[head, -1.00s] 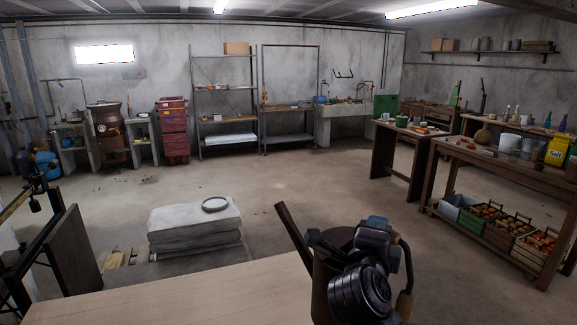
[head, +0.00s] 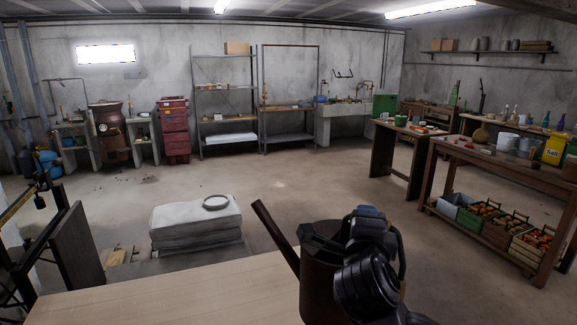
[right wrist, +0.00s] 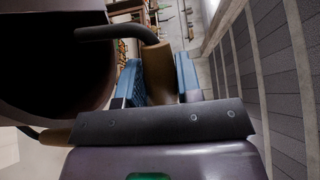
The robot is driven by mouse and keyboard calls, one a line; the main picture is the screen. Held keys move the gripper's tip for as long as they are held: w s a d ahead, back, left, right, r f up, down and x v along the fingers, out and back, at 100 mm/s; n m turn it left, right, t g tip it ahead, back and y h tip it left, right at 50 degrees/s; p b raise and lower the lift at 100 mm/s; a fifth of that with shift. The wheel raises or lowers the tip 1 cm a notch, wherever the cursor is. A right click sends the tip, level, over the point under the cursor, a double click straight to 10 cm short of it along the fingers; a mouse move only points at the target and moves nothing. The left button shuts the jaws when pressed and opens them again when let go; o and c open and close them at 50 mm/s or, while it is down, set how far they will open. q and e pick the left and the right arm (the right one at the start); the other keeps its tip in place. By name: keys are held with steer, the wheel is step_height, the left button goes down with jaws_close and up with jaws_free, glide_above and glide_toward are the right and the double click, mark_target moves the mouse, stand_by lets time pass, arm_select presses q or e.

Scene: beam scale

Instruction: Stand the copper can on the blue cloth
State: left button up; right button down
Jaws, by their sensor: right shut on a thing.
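The copper can (head: 317,285) is a dark brown can with a long spout slanting up to the left. In the head view it is near the bottom centre, upright or nearly so. In the right wrist view its dark round body (right wrist: 45,60) fills the upper left. My right gripper (head: 368,225) is shut on the can's handle. Its blue fingers (right wrist: 160,80) lie on either side of the brown grip in the right wrist view. The blue cloth is not in view. My left gripper is not in view.
A pale wooden tabletop (head: 170,295) lies at the lower left, beside the can. Beyond it is a low stack of pale sacks (head: 195,228) with a ring on top. A workbench (head: 500,158) with crates below stands at right. The middle floor is open.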

steer(key=shift+s+f+n+y, duration=0.25)
steer(key=shift+f+n+y, duration=0.25)
steer(key=shift+y, duration=0.3)
arm_select(q)
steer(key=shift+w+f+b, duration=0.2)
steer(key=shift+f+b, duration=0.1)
steer(key=shift+b, duration=0.45)
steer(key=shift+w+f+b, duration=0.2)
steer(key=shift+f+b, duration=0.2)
steer(key=shift+b, duration=0.2)
arm_select(e)
steer(key=s+d+f+y, duration=0.1)
steer(key=s+d+f, duration=0.1)
steer(key=f, duration=0.4)
steer(key=s+d+f+n+y, duration=0.1)
steer(key=s+d+f, duration=0.1)
steer(key=f, duration=0.4)
steer(key=s+d+f, duration=0.2)
steer(key=s+f, duration=0.2)
steer(key=f, duration=0.3)
steer(key=shift+s+d+n+t+y, duration=0.3)
steer(key=shift+n+y, duration=0.1)
steer(key=shift+f, duration=0.1)
